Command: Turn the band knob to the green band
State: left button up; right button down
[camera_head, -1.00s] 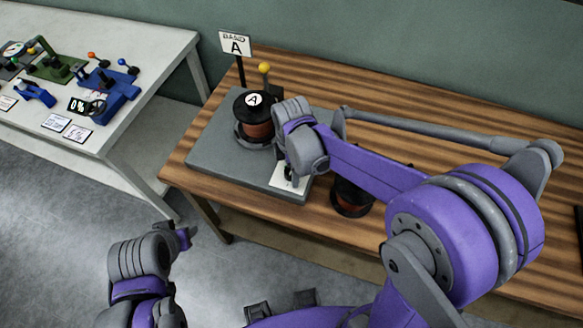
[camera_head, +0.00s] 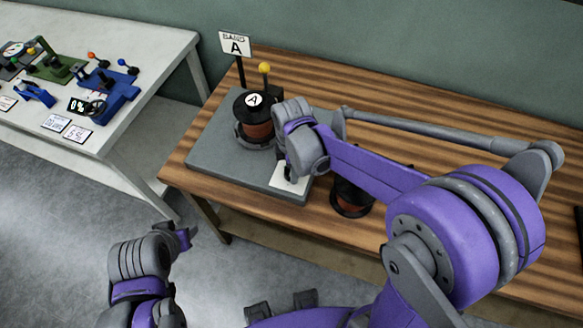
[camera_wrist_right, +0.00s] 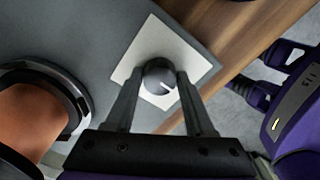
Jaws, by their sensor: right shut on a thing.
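The band knob (camera_wrist_right: 157,72) is a dark round knob with a white pointer line, which slants toward the lower right in the right wrist view. It sits on a white square plate (camera_wrist_right: 188,55); the plate also shows in the head view (camera_head: 281,183). I cannot make out a green band on it. My right gripper (camera_wrist_right: 158,84) is shut on the knob, one finger on each side. In the head view my right wrist hides most of the knob. My left gripper (camera_head: 184,238) hangs at the lower left, away from the table; its fingers are unclear.
The grey base (camera_head: 213,157) carries a black and copper spool (camera_head: 257,130) marked A beside the plate. A sign A (camera_head: 235,44) and a yellow-tipped lever (camera_head: 264,68) stand behind. Another spool (camera_head: 350,198) is under my right arm. A white table (camera_head: 150,50) with devices stands left.

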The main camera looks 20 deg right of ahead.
pick_arm(q)
jog(key=shift+f, duration=0.15)
pick_arm(e)
jog(key=m+b, duration=0.1)
jog(key=m, duration=0.5)
jog(key=shift+b, duration=0.35)
jog(key=m+b, duration=0.1)
jog(key=m, duration=0.5)
jog(key=m+b, duration=0.1)
jog(key=m, duration=0.5)
jog(key=shift+m, duration=0.4)
pick_arm(q)
jog(key=f, duration=0.1)
jog(key=s+f, duration=0.1)
jog(key=f, duration=0.3)
jog(key=shift+s+f+b, duration=0.15)
jog(key=shift+s+b, duration=0.15)
jog(key=shift+s, duration=0.1)
pick_arm(e)
jog(key=m, duration=0.6)
jog(key=shift+c, duration=1.3)
grip_release()
